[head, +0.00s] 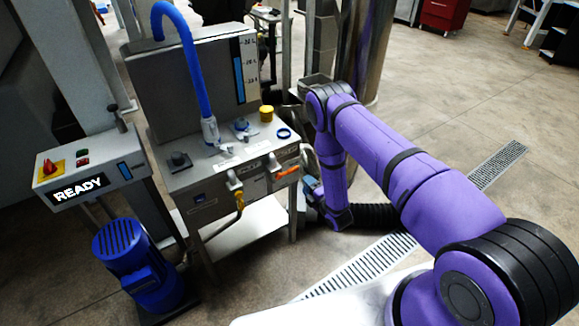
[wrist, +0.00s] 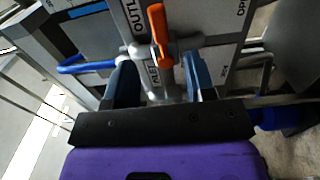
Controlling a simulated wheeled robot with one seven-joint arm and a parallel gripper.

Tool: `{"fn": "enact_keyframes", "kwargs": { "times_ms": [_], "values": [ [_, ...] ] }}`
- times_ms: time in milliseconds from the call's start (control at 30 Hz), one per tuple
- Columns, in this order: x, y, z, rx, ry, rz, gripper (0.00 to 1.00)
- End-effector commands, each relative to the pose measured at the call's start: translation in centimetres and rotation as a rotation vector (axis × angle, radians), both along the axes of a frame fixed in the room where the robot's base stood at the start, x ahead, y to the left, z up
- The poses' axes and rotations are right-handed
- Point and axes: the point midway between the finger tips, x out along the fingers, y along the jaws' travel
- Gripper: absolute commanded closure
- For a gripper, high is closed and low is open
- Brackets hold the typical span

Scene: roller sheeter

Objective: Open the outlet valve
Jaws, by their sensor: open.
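The outlet valve has an orange lever handle (head: 286,172) on the right part of the machine's front panel. In the wrist view the orange lever (wrist: 160,32) stands upright in the picture beside the "OUTLET" lettering, with part of an "OPEN" label to its right. My gripper (wrist: 158,65) is open; its two blue-grey fingers point at the panel on either side of the lever's lower end. I cannot tell whether they touch it. In the head view my gripper (head: 313,190) is just right of the lever, partly hidden by my arm.
A yellow-handled valve (head: 240,200) hangs at the panel's left. A blue hose (head: 188,60) rises above the machine. A control box (head: 85,178) reads "READY", above a blue motor (head: 135,262). A black corrugated hose (head: 375,216) lies behind my arm. Open floor lies right.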

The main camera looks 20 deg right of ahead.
Motion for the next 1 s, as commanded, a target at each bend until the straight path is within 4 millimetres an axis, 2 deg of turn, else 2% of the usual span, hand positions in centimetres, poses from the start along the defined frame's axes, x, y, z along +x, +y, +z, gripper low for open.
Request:
{"fn": "enact_keyframes", "kwargs": {
  "times_ms": [533,700,1000],
  "values": [
    [8.2,2.6,0.1,0.001,-0.001,-0.001,0.5],
    [9.5,3.0,0.1,0.001,0.0,-0.001,0.5],
    [9.8,3.2,0.1,0.001,0.001,-0.001,0.5]
  ]
}}
